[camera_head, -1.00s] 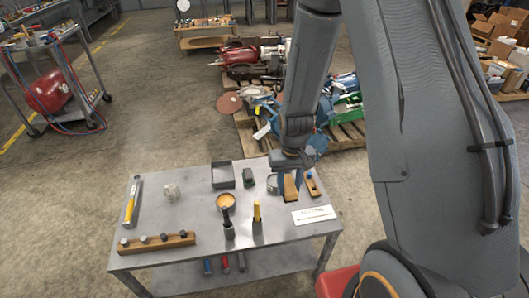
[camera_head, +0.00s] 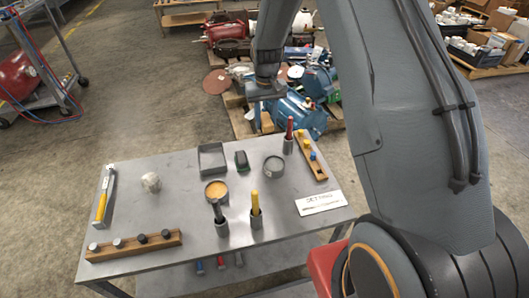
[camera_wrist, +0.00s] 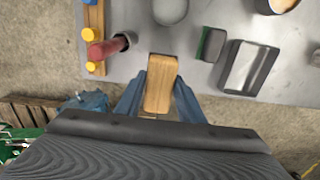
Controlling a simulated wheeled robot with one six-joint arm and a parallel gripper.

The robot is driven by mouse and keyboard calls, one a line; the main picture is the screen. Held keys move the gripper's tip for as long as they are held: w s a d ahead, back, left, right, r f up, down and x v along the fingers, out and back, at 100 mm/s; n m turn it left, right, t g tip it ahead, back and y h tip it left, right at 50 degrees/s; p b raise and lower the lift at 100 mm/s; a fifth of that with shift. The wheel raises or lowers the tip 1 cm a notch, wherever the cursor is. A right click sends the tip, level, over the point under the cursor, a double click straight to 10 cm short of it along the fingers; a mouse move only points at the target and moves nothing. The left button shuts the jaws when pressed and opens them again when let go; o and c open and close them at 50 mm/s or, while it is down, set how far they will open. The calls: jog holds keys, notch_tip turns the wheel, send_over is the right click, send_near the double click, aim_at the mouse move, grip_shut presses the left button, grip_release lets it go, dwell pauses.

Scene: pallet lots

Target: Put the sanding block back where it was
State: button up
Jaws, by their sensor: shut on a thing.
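A tan wooden block, which I take to be the sanding block (camera_wrist: 160,82), is upright in the picture between the two blue fingers of my gripper (camera_wrist: 158,98) in the wrist view. The fingers are shut on its sides. In the head view my gripper (camera_head: 258,112) is beyond the table's back edge, above the floor and pallet area; the block cannot be made out there. Where the block stood before is not marked in these frames.
On the table are an empty dark tray (camera_head: 212,160), a dark green-edged block (camera_head: 241,160), a round grey dish (camera_head: 273,167), a red-handled tool in a holder (camera_head: 289,135), a wooden rack (camera_head: 311,155), a yellow-handled tool (camera_head: 255,205) and a white sign (camera_head: 319,202).

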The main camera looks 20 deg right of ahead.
aim_at(265, 147)
jog(key=shift+w+f, duration=0.3)
notch_tip(265, 147, down, 9)
jog(key=shift+f, duration=0.2)
jog(key=o, duration=0.9)
jog(key=shift+f, duration=0.15)
